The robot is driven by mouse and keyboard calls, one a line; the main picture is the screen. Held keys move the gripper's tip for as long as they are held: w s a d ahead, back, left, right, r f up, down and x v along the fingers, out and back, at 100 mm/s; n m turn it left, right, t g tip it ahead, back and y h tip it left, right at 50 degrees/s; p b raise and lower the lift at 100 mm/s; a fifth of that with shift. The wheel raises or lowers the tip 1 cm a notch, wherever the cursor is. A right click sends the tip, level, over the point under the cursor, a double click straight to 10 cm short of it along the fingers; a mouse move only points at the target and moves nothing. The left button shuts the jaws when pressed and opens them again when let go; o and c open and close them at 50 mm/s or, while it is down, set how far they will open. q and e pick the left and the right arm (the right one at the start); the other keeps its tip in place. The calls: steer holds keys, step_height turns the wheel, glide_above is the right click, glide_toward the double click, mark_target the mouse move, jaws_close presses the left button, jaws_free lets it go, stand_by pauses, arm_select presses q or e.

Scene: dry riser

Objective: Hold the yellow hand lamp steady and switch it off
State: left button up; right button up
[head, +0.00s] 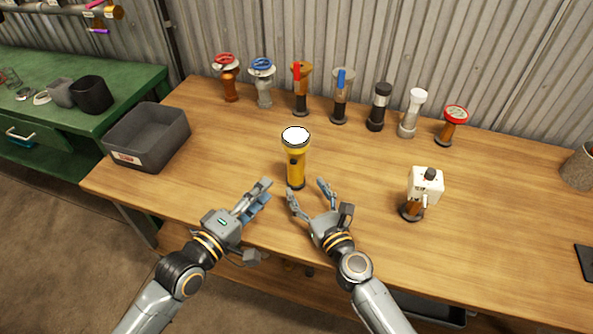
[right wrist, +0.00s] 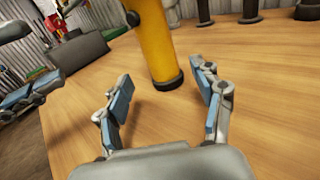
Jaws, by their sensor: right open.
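The yellow hand lamp (head: 297,168) stands upright on the wooden table (head: 350,155), its lens facing up and bright white. A small dark spot shows on its front. Its lower body and dark base fill the upper middle of the right wrist view (right wrist: 158,45). My right gripper (head: 309,197) is open and empty in front of the lamp, its fingers spread and apart from it. In the right wrist view the lamp base is just beyond the open fingers (right wrist: 163,92). My left gripper (head: 257,196) is left of and in front of the lamp, apart from it, seen side-on.
A row of valves and fittings (head: 340,95) stands along the back of the table. A grey bin (head: 147,137) is at the left. A white device on a stand (head: 424,190) is to the right. The table around the lamp is clear.

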mark_target(300, 177)
arm_select(q)
steer(key=shift+w, duration=0.1)
arm_select(e)
steer(key=x, duration=0.7)
steer(key=shift+d+r, duration=0.1)
arm_select(q)
steer(key=shift+c, duration=0.2)
arm_select(e)
jaws_close()
arm_select(q)
jaws_close()
stand_by(0.4)
